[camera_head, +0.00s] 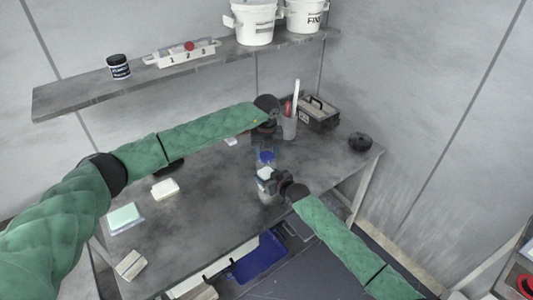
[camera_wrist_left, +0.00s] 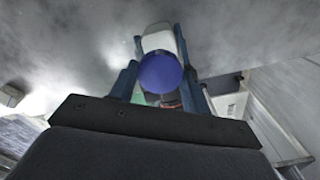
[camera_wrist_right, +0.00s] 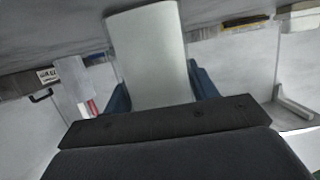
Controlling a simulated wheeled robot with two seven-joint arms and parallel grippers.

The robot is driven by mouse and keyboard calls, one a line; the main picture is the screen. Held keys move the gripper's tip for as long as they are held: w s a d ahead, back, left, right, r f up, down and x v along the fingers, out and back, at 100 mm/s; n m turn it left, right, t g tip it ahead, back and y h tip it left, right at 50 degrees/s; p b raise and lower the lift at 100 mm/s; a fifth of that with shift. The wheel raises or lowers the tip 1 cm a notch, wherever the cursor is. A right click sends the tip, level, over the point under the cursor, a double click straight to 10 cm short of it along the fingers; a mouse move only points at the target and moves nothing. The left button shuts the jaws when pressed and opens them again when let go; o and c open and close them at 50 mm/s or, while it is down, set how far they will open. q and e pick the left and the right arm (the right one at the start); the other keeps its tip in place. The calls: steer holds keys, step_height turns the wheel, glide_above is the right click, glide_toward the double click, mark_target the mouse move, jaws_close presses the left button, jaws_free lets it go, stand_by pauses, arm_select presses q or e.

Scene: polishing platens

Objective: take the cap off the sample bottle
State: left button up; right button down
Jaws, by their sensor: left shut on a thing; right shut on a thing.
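The blue cap (camera_head: 266,156) is between the fingers of my left gripper (camera_head: 265,150), which points down and is shut on it. In the left wrist view the round cap (camera_wrist_left: 161,72) sits between the two blue fingers, with the pale bottle (camera_wrist_left: 158,40) beyond it. The white sample bottle (camera_head: 265,174) is below the cap in the head view, held by my right gripper (camera_head: 268,182). In the right wrist view the bottle (camera_wrist_right: 148,55) fills the space between the fingers. The cap appears above the bottle's top; the exact gap is hard to tell.
The grey bench (camera_head: 205,205) has a cup with tools (camera_head: 289,124), a toolbox (camera_head: 318,112) and a dark round object (camera_head: 360,143) behind. White blocks (camera_head: 165,188) and a green-topped pad (camera_head: 123,217) lie left. A shelf (camera_head: 100,93) with buckets (camera_head: 255,22) is above.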

mark_target(266, 155)
arm_select(q)
steer(key=shift+w+n, duration=0.1)
steer(key=shift+n, duration=0.5)
arm_select(e)
steer(key=shift+s, duration=0.1)
arm_select(q)
steer(key=shift+r, duration=1.2)
steer(key=shift+r, duration=1.95)
arm_select(e)
steer(key=shift+c, duration=1.9)
jaws_free()
